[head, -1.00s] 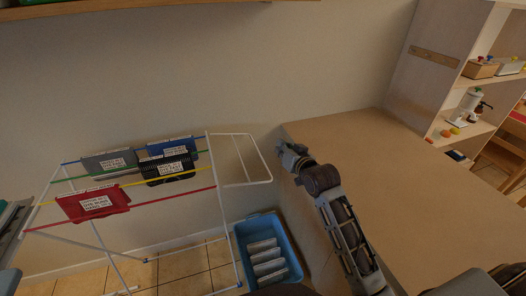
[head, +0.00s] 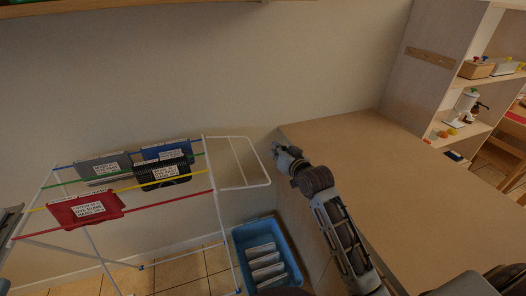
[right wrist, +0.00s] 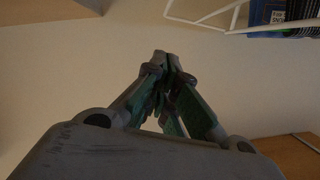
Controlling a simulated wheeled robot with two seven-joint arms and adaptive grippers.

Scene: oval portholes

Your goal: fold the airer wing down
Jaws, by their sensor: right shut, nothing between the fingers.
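The white airer (head: 208,160) stands at the left in the head view, with cloths hung over its coloured rails. Its wing (head: 260,161), a white wire loop, sticks out from the airer's right end. My right gripper (head: 276,149) is shut and empty, just right of the wing's outer bar and apart from it as far as I can tell. In the right wrist view, the shut fingers (right wrist: 162,62) point at bare wall, and white airer bars (right wrist: 236,15) show at the top right. My left gripper cannot be made out.
A red cloth (head: 86,208), a grey one (head: 104,168) and others hang on the airer. A blue bin (head: 290,252) with white-labelled items stands on the floor below the wing. A wooden counter (head: 400,165) lies under my right arm, with shelves (head: 470,128) beyond it.

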